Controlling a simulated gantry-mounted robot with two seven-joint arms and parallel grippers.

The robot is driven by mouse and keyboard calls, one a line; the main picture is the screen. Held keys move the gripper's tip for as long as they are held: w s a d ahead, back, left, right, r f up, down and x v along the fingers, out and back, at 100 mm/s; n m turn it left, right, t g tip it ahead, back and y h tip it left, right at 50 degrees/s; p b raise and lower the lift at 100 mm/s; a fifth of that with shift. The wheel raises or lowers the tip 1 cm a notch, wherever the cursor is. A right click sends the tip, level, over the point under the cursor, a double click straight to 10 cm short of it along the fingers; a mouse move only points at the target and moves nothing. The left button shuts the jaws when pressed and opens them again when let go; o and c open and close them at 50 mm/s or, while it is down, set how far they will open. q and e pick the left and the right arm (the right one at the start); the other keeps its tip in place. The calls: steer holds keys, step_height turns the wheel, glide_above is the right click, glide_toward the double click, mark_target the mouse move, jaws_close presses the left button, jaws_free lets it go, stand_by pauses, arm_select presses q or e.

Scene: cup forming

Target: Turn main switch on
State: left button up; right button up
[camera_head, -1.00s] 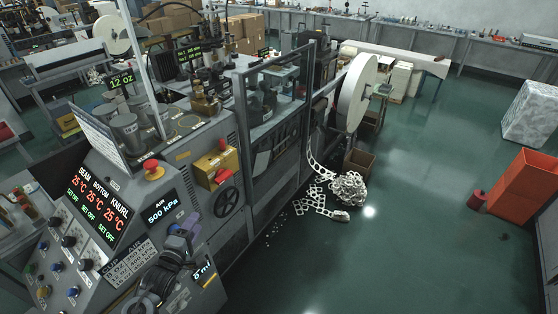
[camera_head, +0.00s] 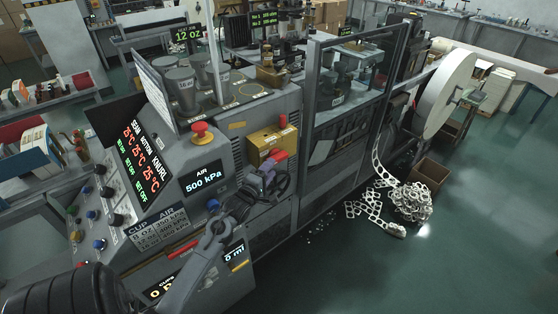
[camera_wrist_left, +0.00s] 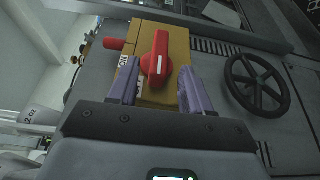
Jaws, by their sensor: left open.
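The main switch is a yellow box (camera_head: 268,143) with a red rotary handle (camera_head: 278,156) on the machine's front panel. In the left wrist view the yellow box (camera_wrist_left: 176,42) shows close up. Its red handle (camera_wrist_left: 157,58) has a white line pointing roughly up and down in that picture, and an "ON" label sits to its left. My left gripper (camera_head: 264,183) is just in front of the box. Its purple fingers (camera_wrist_left: 157,85) are open, one on each side of the handle's lower part, with gaps to it. My right gripper is not in view.
A black handwheel (camera_wrist_left: 257,84) is right of the switch. A red emergency button (camera_head: 200,129) and the air display (camera_head: 204,177) are to the left. A glass-fronted guard frame (camera_head: 350,95) stands right of the box.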

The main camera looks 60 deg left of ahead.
mark_target(279, 158)
arm_select(q)
steer(key=x, duration=0.7)
steer(key=shift+c, duration=0.5)
